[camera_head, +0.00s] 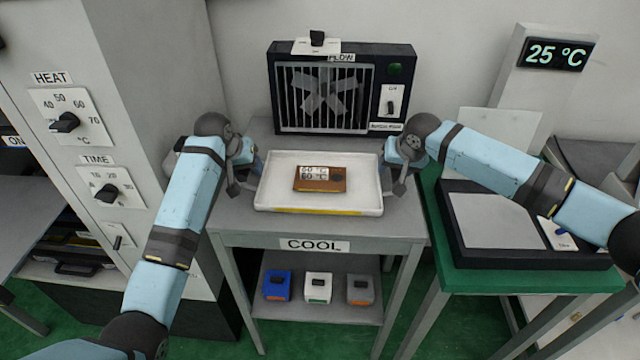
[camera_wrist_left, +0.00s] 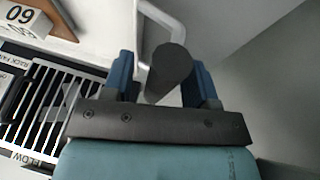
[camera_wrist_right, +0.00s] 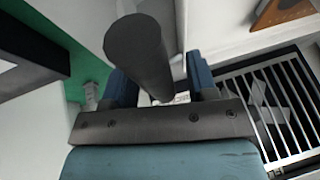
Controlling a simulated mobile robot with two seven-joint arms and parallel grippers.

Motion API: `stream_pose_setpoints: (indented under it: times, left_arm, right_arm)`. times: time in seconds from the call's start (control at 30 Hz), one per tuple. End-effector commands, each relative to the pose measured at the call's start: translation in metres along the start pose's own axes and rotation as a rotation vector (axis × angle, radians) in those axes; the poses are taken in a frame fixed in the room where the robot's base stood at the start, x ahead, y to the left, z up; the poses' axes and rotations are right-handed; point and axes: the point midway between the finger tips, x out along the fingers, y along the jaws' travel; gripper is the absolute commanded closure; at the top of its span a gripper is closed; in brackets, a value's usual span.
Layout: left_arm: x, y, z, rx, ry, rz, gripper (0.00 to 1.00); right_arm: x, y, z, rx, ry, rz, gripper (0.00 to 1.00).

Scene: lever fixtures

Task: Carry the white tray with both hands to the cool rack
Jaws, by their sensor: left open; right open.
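The white tray (camera_head: 275,204) lies flat on the top of the grey cool rack (camera_head: 370,228), which bears a COOL label. A brown board with white number blocks (camera_head: 320,178) lies in the tray. My left gripper (camera_head: 248,165) is at the tray's left end, open, with its blue fingers on either side of a dark round handle (camera_wrist_left: 168,72). My right gripper (camera_head: 393,165) is at the right end, open, with its fingers around another dark handle (camera_wrist_right: 143,55). Both handles sit between the jaws; the wrist views show gaps beside the left one.
A fan box (camera_head: 325,88) with a grille stands behind the tray. A grey cabinet with HEAT and TIME dials (camera_head: 65,122) is at the left. A green table (camera_head: 480,280) with a dark-framed plate is at the right. Several small blocks (camera_head: 318,287) sit on the rack's lower shelf.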

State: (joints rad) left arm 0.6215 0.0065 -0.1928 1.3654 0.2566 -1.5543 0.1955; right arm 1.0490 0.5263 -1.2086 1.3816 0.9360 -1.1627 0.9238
Motion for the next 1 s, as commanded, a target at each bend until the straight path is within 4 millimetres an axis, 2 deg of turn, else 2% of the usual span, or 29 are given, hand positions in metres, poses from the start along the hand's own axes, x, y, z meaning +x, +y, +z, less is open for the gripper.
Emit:
stream_pose_setpoints:
  times: [0.03, 0.17, 0.6, 0.83, 1.0]
  left_arm:
    - [0.002, -0.005, 0.002, -0.006, -0.005, -0.003, 0.47]
    - [-0.007, -0.005, 0.002, -0.006, -0.003, -0.004, 0.47]
    - [-0.075, -0.001, -0.002, -0.003, 0.008, -0.007, 0.47]
    - [-0.085, -0.001, -0.001, -0.003, 0.007, -0.009, 0.47]
    - [-0.085, -0.001, -0.001, -0.003, 0.007, -0.009, 0.47]
  right_arm:
    - [0.001, 0.000, 0.000, 0.000, 0.000, 0.000, 0.47]
    - [0.000, 0.000, 0.000, 0.000, 0.000, 0.000, 0.47]
    - [0.000, 0.000, 0.000, 0.000, 0.000, 0.000, 0.47]
    - [-0.006, 0.001, -0.001, 0.001, 0.001, -0.001, 0.47]
    - [-0.029, 0.002, -0.001, 0.000, 0.002, -0.003, 0.47]
